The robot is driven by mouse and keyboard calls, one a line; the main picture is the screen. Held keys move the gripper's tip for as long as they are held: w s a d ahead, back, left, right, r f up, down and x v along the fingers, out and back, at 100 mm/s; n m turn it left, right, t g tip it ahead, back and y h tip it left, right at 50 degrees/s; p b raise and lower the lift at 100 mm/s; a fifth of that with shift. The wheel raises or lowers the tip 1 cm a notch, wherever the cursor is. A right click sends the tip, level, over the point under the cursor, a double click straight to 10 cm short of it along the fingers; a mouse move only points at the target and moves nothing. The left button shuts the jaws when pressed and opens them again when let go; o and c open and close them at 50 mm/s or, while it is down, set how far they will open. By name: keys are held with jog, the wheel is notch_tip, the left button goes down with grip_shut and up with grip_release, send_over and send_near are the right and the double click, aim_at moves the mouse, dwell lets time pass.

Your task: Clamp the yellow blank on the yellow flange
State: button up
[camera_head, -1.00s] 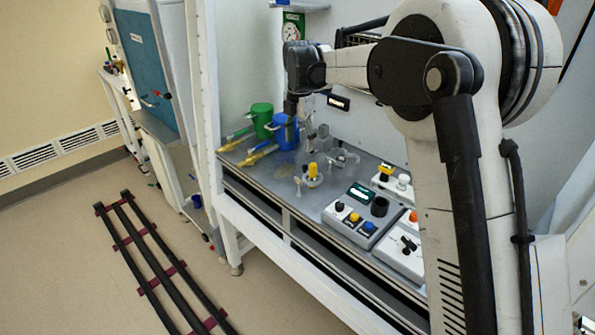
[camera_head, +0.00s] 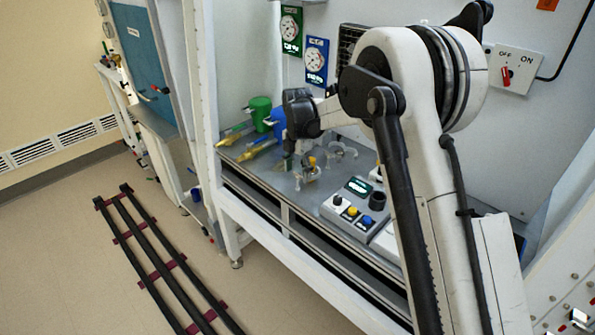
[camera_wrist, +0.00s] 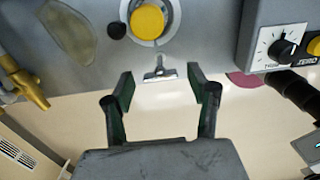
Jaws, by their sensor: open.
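A yellow round piece (camera_wrist: 147,22), which looks like the yellow blank, sits inside a metal ring (camera_wrist: 174,18) at the top of the wrist view. The yellow piece (camera_head: 312,160) also shows on the bench in the head view, partly behind my wrist. A small T-shaped metal handle (camera_wrist: 160,72) sticks out from the ring side toward me. My gripper (camera_wrist: 160,80) is open, its two dark fingers on either side of this handle, with gaps on both sides. I cannot tell whether the clamp around the ring is closed.
A control box (camera_head: 352,205) with knobs stands right of the yellow piece. Another metal fitting (camera_head: 342,150) stands behind. The bench's front edge is close below my gripper.

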jog(key=shift+f, duration=0.2)
jog(key=c, duration=1.1)
jog(key=shift+c, duration=0.2)
